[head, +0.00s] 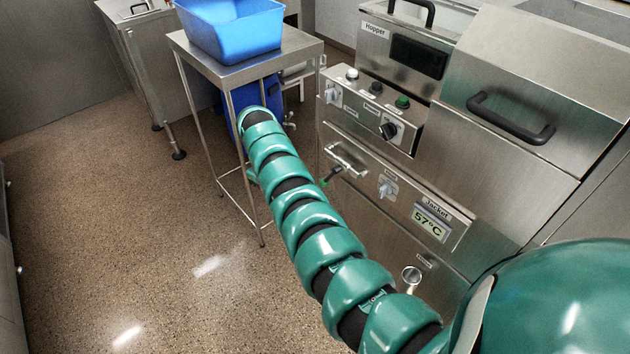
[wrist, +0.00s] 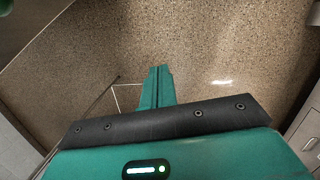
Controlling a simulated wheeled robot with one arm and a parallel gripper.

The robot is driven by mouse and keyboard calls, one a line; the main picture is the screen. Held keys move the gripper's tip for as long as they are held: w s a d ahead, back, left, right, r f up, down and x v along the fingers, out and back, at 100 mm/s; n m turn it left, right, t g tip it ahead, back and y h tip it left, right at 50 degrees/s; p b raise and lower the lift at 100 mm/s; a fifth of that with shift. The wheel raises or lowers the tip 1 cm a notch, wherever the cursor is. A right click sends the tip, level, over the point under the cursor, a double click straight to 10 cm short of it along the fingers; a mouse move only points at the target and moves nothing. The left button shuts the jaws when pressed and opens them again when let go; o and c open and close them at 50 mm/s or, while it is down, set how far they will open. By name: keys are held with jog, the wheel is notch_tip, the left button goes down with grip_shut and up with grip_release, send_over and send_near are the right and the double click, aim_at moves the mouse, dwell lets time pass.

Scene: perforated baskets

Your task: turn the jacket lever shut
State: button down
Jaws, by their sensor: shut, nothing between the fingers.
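The steel machine front carries a panel labelled Jacket (head: 432,222) with a display reading 57°C. Left of that display is a small pale lever knob (head: 386,187) on a plate; its label is too small to read. Further left, a dark handle with a green tip (head: 332,176) sticks out below a steel bar. I cannot tell for sure which of them is the jacket lever. My gripper (wrist: 158,70) is shut and empty in the wrist view, with open floor beyond it. No lever shows in the wrist view.
A blue basket (head: 232,28) stands on a steel stand (head: 198,60) with thin legs, close to my arm's far end. Above the Jacket panel are a black rotary knob (head: 389,130), several buttons and a lid handle (head: 510,119). The speckled floor (head: 110,200) at left is clear.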

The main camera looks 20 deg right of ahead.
aim_at(329, 177)
jog(key=s+d+f+n+t+h+b, duration=0.1)
jog(key=s+d+f+t+h+b, duration=0.25)
jog(key=f, duration=0.95)
jog(key=s+d+f+n+h+b, duration=0.2)
jog(key=s+f+h+b, duration=0.4)
jog(key=f, duration=0.6)
notch_tip(329, 177, up, 31)
jog(key=s+a+m+t+h+b, duration=0.1)
jog(key=a+m+t+h, duration=0.25)
jog(key=t, duration=0.95)
jog(key=w+d, duration=0.4)
jog(key=d, duration=0.5)
jog(key=shift+d+p, duration=0.25)
jog(key=shift+p, duration=0.2)
jog(key=shift+s+p, duration=0.1)
jog(key=shift+p, duration=0.35)
